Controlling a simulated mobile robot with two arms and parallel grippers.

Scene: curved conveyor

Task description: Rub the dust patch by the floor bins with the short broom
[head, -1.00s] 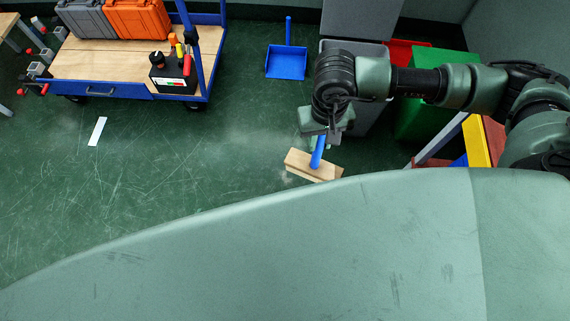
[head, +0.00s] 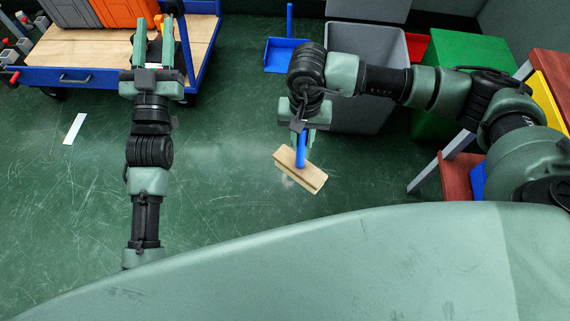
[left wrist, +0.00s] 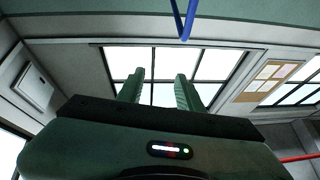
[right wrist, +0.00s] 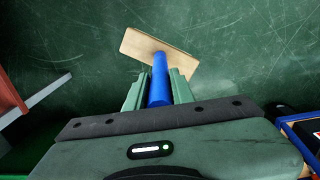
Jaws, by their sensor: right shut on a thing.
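The short broom has a blue handle (head: 301,148) and a pale wooden head (head: 300,171). My right gripper (head: 303,128) is shut on the handle, with the head down at the floor in front of the bins. In the right wrist view the handle (right wrist: 159,82) sits between the fingers, and the wooden head (right wrist: 158,52) lies beyond. A faint pale dust patch (head: 284,184) shows on the green floor beside the head; its extent is hard to tell and the head hides part. My left gripper (head: 153,45) is raised, open and empty, in front of the trolley.
A blue dustpan (head: 281,55) is behind. A blue-framed trolley (head: 90,76) is at the left, coloured steps (head: 457,174) at the right.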

